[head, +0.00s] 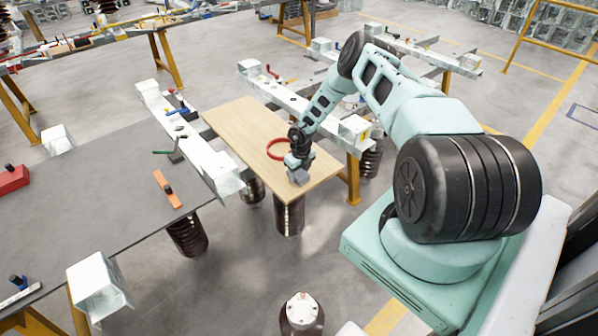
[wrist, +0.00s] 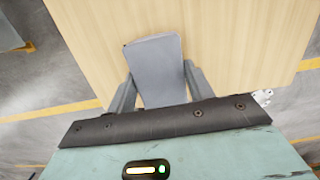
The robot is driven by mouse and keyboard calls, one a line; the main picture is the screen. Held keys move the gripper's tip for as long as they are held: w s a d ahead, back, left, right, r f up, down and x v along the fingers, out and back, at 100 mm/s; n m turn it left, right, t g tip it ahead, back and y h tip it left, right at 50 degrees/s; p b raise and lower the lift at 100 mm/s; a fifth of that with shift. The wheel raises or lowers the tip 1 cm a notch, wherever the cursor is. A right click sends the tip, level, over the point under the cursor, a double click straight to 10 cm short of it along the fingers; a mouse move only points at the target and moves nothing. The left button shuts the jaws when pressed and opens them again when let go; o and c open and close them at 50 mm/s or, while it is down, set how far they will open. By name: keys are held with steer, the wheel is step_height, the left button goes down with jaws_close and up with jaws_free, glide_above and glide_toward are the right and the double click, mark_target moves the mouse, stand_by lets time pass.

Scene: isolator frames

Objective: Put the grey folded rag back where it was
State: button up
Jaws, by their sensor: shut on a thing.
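The grey folded rag (wrist: 158,72) is between the two fingers of my gripper (wrist: 160,82) in the wrist view. My gripper is shut on it. In the head view the rag (head: 299,176) shows as a small grey block under my gripper (head: 298,168), over the near right part of the wooden board (head: 240,121). I cannot tell whether the rag touches the board. The board also fills most of the upper wrist view (wrist: 245,60).
A red ring (head: 278,149) lies on the board, just left of my gripper. White beams (head: 195,145) with tools flank the board. A dark table (head: 95,190) at left holds an orange-handled tool (head: 168,190) and a red box (head: 12,179). The board's left part is clear.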

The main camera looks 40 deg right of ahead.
steer(key=shift+f, duration=0.1)
steer(key=o, duration=1.1)
